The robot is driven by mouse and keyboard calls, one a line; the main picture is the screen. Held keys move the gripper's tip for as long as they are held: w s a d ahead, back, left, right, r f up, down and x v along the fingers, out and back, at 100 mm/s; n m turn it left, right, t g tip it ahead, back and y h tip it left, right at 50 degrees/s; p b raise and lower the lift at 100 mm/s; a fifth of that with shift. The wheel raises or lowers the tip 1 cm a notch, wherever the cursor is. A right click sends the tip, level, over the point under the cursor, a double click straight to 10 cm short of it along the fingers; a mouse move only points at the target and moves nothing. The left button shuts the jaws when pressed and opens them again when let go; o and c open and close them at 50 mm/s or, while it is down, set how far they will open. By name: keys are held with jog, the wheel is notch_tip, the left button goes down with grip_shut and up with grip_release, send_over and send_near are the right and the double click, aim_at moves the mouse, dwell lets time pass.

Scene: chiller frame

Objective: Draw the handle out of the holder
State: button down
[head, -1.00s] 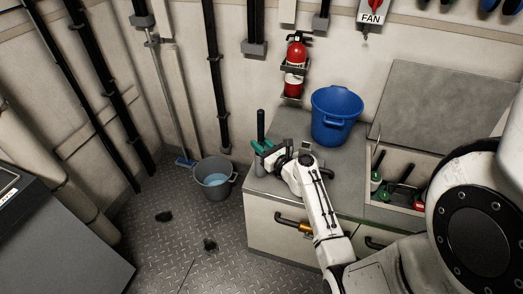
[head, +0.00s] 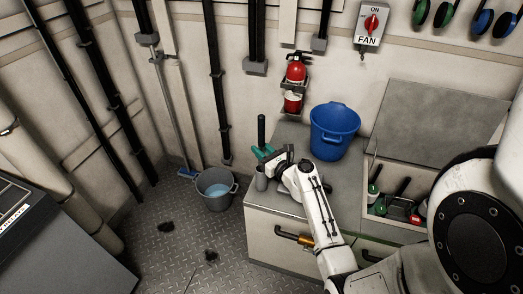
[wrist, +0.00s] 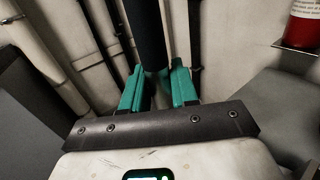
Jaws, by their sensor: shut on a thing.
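The black handle (head: 261,130) stands upright at the left end of the grey counter. My gripper (head: 262,153), with teal fingers, is shut on it from the right. In the wrist view the dark handle (wrist: 146,38) rises between the two teal fingers of my gripper (wrist: 158,90). The holder (head: 261,181), a small grey cup, is just below the fingers at the counter's left edge. The handle's lower end is hidden by the fingers and the holder, so I cannot tell how much of it is still inside.
A blue bucket (head: 334,140) stands on the counter behind my arm. An open bin (head: 378,213) with green-handled tools is at the right. A grey bucket (head: 215,191) stands on the floor to the left. A fire extinguisher (head: 294,84) hangs on the wall above.

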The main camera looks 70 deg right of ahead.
aim_at(264, 131)
jog(key=shift+r+p, duration=3.25)
jog(key=shift+r, duration=0.35)
jog(key=shift+r+p, duration=0.35)
jog(key=shift+r, duration=0.6)
